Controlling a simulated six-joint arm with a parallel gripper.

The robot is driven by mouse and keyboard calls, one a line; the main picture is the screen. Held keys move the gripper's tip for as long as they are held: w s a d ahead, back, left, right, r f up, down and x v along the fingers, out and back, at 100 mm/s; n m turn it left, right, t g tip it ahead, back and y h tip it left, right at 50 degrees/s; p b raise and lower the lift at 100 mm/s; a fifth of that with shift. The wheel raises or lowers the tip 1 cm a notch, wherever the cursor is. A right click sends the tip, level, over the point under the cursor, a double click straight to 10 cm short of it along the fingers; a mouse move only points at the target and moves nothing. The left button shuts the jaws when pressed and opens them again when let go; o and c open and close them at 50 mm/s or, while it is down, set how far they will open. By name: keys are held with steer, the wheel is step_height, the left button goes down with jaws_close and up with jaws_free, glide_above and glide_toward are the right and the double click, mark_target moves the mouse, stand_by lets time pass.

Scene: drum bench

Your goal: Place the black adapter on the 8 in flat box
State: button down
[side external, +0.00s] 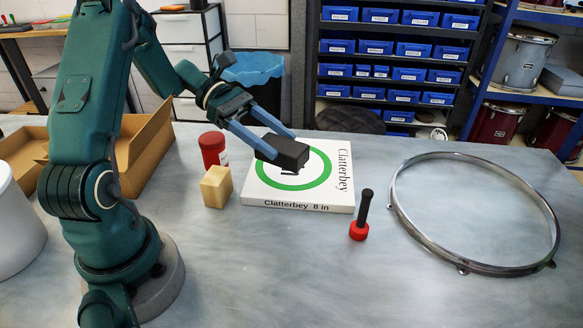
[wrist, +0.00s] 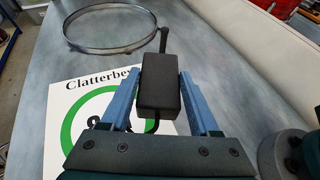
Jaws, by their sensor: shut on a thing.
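The black adapter (side external: 290,151) is a dark block held between the blue fingers of my gripper (side external: 277,147). In the side view it is over the white 8 in flat box (side external: 322,198), which has a green ring and "Clatterbey 8 in" on its front edge. I cannot tell for sure whether the adapter touches the box top. In the wrist view the adapter (wrist: 160,84) sits between both fingertips (wrist: 158,88), with a short cable at its near end. The box (wrist: 68,92) shows below and left of it, partly hidden by my gripper.
A metal hoop (side external: 397,205) lies further right. An open cardboard tray (side external: 150,157) is at left. The front bench is clear.

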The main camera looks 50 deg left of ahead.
steer(key=w+f+n+t+y, duration=0.1)
steer(key=w, duration=0.1)
steer(key=w+a+f+n+t+y, duration=0.1)
steer(key=w+n+t, duration=0.1)
steer(key=w, duration=0.1)
steer(key=w+a+f+n+t, duration=0.1)
steer(key=w, duration=0.1)
steer(key=shift+w+f+n+t+y, duration=0.3)
steer(key=shift+w+f+y, duration=0.05)
steer(key=shift+f+y, duration=0.05)
steer(key=shift+f, duration=1.95)
steer(key=shift+f, duration=0.1)
steer(key=shift+c, duration=0.6)
jaws_free()
